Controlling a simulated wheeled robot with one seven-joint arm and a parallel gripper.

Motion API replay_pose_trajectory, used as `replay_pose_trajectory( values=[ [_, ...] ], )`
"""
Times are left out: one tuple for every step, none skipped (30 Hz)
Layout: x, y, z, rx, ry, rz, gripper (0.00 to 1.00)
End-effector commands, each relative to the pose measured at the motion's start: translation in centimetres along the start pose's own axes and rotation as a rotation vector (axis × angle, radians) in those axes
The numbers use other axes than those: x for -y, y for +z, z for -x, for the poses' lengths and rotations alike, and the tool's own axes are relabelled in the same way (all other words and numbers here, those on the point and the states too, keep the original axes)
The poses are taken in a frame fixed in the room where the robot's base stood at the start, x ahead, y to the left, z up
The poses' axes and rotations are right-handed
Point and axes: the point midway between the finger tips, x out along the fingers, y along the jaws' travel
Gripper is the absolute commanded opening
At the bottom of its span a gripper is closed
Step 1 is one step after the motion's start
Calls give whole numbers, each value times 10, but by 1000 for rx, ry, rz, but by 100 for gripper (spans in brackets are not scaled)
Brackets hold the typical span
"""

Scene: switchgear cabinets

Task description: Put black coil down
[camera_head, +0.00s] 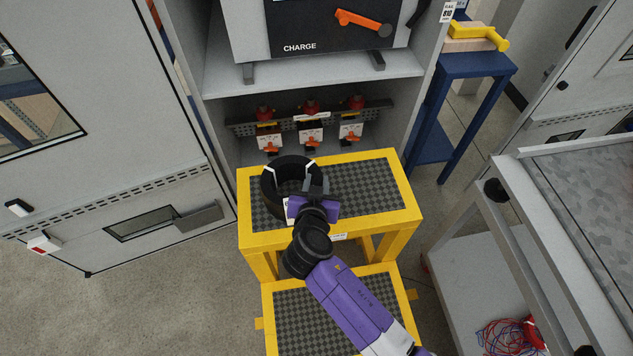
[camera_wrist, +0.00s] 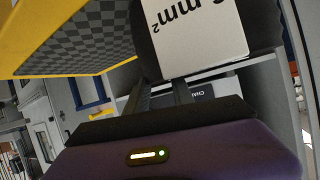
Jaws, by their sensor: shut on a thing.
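The black coil (camera_head: 265,183) is a thick ring with pale ties, over the left part of the yellow step stool's checkered top (camera_head: 375,182) in the head view. My gripper (camera_head: 313,187) is shut on the coil's right side. In the wrist view the coil (camera_wrist: 262,25) fills the top, with a white label (camera_wrist: 200,35) reading "mm²", and the gripper fingers (camera_wrist: 176,92) reach up to it. I cannot tell whether the coil touches the stool top or hangs just above it.
An open cabinet (camera_head: 225,80) with red and orange switches (camera_head: 311,130) stands behind the stool. A blue table (camera_head: 470,66) holds a yellow tool (camera_head: 487,34) at the back right. A grey cart (camera_head: 510,200) stands at right, with red and blue wires (camera_head: 510,338) on its lower shelf.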

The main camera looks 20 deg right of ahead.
Motion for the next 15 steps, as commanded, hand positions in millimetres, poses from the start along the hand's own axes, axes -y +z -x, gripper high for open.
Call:
replay_pose_trajectory(
  values=[
    [2, -4, 0, -7, -4, -4, 0],
    [2, -4, 0, -7, -4, -4, 0],
    [2, -4, 0, -7, -4, -4, 0],
    [2, -4, 0, -7, -4, -4, 0],
    [2, -4, 0, -7, -4, -4, 0],
    [2, -4, 0, -7, -4, -4, 0],
    [2, -4, 0, -7, -4, -4, 0],
    [2, -3, 0, -7, -4, -4, 0],
    [2, -3, 0, -7, -4, -4, 0],
    [2, -2, -1, -7, -4, -5, 0],
    [2, -1, -1, -7, -4, -5, 0],
    [0, 1, -1, -1, -1, -1, 36],
    [0, 1, -1, -1, 0, -1, 42],
    [0, 1, -1, -1, 0, -1, 48],
    [0, 1, -1, -1, 0, -1, 52]
  ],
)
